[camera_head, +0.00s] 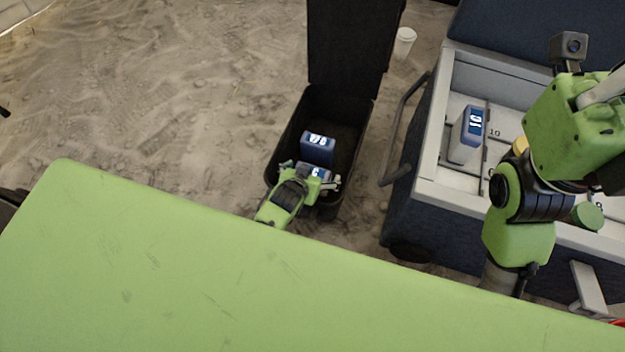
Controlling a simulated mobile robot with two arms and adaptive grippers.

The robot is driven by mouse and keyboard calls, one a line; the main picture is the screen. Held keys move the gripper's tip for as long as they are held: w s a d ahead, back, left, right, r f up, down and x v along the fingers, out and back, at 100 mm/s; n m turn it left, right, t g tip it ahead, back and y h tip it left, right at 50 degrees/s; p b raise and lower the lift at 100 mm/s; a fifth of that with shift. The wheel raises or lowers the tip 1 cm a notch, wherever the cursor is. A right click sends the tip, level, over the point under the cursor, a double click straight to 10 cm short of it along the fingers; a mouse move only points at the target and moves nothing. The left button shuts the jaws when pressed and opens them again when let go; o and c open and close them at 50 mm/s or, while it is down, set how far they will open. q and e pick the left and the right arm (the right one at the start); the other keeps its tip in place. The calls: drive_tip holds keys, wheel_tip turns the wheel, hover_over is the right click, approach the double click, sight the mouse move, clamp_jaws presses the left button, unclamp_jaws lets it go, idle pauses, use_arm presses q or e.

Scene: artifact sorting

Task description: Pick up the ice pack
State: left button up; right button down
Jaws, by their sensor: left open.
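A blue ice pack (317,150) with a white label stands in the open black bin (274,160). A second blue ice pack (318,171) with a white label is just in front of it, partly hidden by my left gripper. My left gripper (316,178) is open, at the near part of the bin, over or around this nearer pack; I cannot tell whether it touches it. Another blue and white ice pack (467,135) stands inside the open cooler (433,150) at the right. My right arm crosses the right side; its gripper does not show.
The bin's black lid (350,45) stands up at the back. The cooler's dark handle (400,130) sticks out towards the bin. A white cup (404,42) stands on the sandy floor behind. A large green surface (180,270) fills the foreground. Sandy floor at left is clear.

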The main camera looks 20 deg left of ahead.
use_arm(q)
drive_tip(key=c, duration=1.5)
drive_tip(key=shift+c, duration=0.2)
drive_tip(key=shift+r, duration=0.15)
